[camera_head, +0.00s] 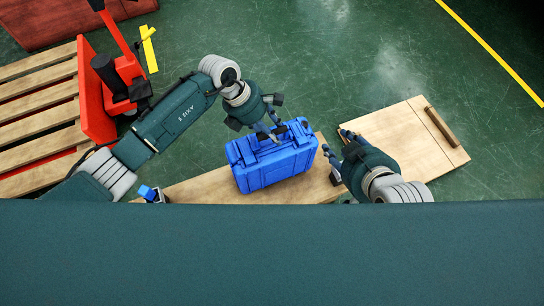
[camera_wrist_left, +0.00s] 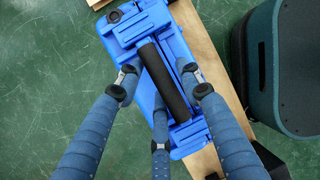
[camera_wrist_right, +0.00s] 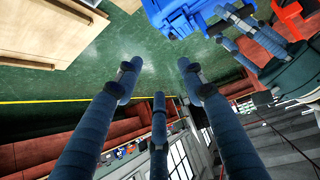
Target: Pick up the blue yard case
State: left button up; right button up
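The blue yard case (camera_head: 268,170) stands on a wooden board in the head view, with its handle side up. In the left wrist view the case (camera_wrist_left: 133,28) lies below the fingers, and its black grip (camera_wrist_left: 165,85) runs between them. My left gripper (camera_head: 272,132) is open over the case top; whether a fingertip touches it I cannot tell. My right gripper (camera_head: 336,153) is open and empty, just right of the case and apart from it. The case also shows at the top of the right wrist view (camera_wrist_right: 180,14).
The wooden board (camera_head: 200,190) runs under the case. A wooden panel with a brown bar (camera_head: 400,140) lies to the right. A red pallet jack (camera_head: 97,95) and a wooden pallet (camera_head: 38,110) are at left. The green floor (camera_head: 320,70) behind the case is clear.

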pick_arm(q)
grip_shut()
jog(key=shift+w+d+r, duration=0.1)
jog(key=shift+r, duration=0.05)
jog(key=shift+r, duration=0.1)
